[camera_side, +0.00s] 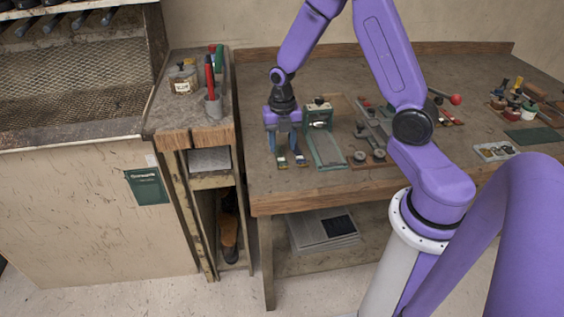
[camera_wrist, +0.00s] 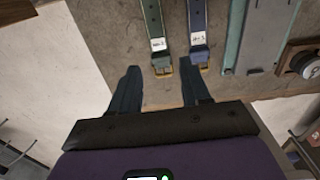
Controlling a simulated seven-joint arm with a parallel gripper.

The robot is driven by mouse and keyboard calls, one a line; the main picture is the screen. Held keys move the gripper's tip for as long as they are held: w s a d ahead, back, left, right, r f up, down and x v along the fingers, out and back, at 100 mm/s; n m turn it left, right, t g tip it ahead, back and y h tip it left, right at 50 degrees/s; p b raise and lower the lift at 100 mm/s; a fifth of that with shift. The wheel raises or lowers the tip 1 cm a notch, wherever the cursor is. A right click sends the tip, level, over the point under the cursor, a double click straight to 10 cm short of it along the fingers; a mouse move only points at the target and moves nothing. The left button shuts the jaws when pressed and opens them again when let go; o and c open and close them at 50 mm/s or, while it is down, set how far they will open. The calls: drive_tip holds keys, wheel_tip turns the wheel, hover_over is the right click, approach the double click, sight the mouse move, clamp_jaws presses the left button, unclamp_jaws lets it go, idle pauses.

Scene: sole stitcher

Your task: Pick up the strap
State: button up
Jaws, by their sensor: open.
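Two straps lie on the bench, side by side, in the wrist view. One is a green strap (camera_wrist: 151,18) and the other a blue strap (camera_wrist: 197,18). Each has a white tag with small lettering and a brass-coloured buckle at its near end. The far ends run out of the frame. My gripper (camera_wrist: 160,68) is open and empty. Its left fingertip is left of the green buckle, and its right fingertip is close to the blue buckle. In the side view my gripper (camera_side: 287,152) points down near the bench's front left edge, largely covering the straps.
A green-based fixture (camera_side: 326,150) stands just right of my gripper. A plate with round knobs (camera_side: 367,158) lies beyond it. The workbench (camera_side: 258,180) ends close in front. A side shelf with a red-handled tool in a cup (camera_side: 213,105) stands left.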

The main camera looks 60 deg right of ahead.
sight(282, 160)
drive_tip(key=shift+s+a+f, duration=0.1)
drive_tip(key=shift+f, duration=2.25)
drive_tip(key=c, duration=0.8)
